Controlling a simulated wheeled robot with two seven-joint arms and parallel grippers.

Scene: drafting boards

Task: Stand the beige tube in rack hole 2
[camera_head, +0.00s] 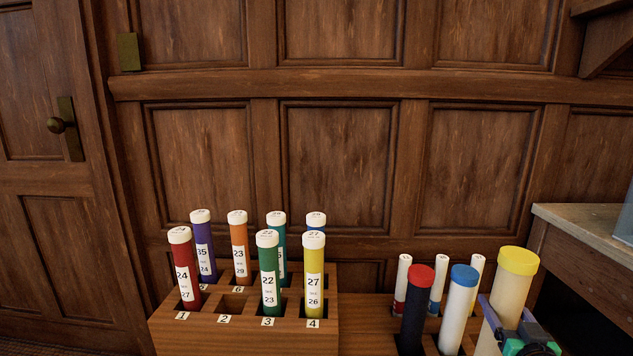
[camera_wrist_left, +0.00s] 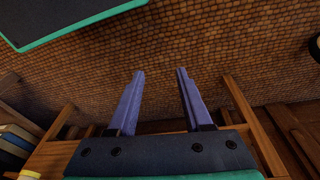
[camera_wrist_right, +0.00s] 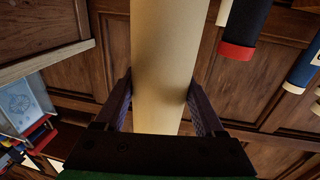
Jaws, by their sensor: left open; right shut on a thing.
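The beige tube (camera_head: 501,295) with a yellow cap stands nearly upright at the right of the head view. My right gripper (camera_head: 520,333) is shut on it, and the tube (camera_wrist_right: 163,60) fills the space between the fingers (camera_wrist_right: 163,103) in the right wrist view. The wooden rack (camera_head: 245,338) stands left of centre with numbered holes. Hole 2 (camera_head: 233,303) is empty, between the red tube at 1 and the green tube at 3. My left gripper (camera_wrist_left: 155,100) is open and empty in the left wrist view; it is not in the head view.
A yellow tube (camera_head: 313,272) stands at hole 4, with several tubes in the back row. Right of the rack, a second wooden holder has a black tube with a red cap (camera_head: 415,310) and a blue-capped white tube (camera_head: 458,310). A bench (camera_head: 590,235) stands at the right.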

